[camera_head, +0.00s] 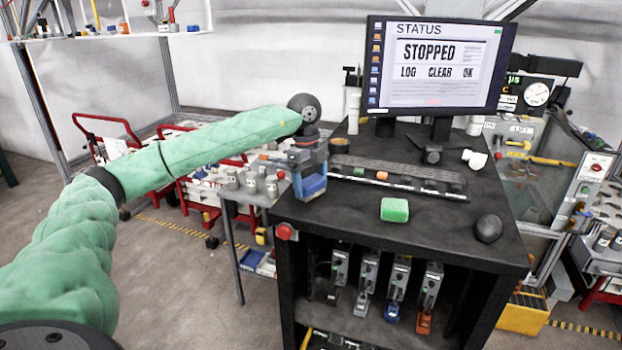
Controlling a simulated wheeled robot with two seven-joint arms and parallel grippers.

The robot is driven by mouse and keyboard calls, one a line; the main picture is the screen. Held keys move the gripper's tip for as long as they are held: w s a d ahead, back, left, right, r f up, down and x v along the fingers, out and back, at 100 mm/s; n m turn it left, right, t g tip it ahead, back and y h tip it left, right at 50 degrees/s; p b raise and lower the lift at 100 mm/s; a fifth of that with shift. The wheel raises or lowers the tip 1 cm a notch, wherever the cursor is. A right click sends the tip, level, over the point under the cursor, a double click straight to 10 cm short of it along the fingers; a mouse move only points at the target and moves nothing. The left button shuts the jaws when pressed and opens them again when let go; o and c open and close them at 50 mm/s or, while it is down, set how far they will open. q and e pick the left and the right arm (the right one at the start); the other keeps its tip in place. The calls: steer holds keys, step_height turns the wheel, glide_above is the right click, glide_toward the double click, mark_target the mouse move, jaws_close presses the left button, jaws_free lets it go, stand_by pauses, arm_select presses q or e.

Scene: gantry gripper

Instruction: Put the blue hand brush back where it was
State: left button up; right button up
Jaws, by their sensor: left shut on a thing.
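My left gripper (309,172) hangs at the end of the green-sleeved arm, pointing down over the left edge of the black workbench (440,237). It is shut on a blue thing, which looks like the blue hand brush (313,188). The jaws hide part of the brush, and its bristles cannot be made out. I cannot tell whether the brush touches the bench top. My right gripper is not in view.
A green block (394,210) and a dark rounded object (488,228) lie on the bench. A white mug (475,159) is at the back right.

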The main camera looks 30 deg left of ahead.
mark_target(308, 178)
arm_select(q)
steer(key=shift+f, duration=0.1)
steer(key=o, duration=0.9)
steer(key=shift+o, duration=0.2)
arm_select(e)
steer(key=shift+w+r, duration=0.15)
arm_select(q)
steer(key=shift+r, duration=0.25)
steer(key=shift+r+b, duration=0.25)
steer(key=shift+b, duration=0.1)
step_height(308, 178, up, 11)
steer(key=a+b, duration=0.1)
steer(key=b, duration=0.3)
steer(key=shift+w+a, duration=0.15)
steer(key=shift+a, duration=0.05)
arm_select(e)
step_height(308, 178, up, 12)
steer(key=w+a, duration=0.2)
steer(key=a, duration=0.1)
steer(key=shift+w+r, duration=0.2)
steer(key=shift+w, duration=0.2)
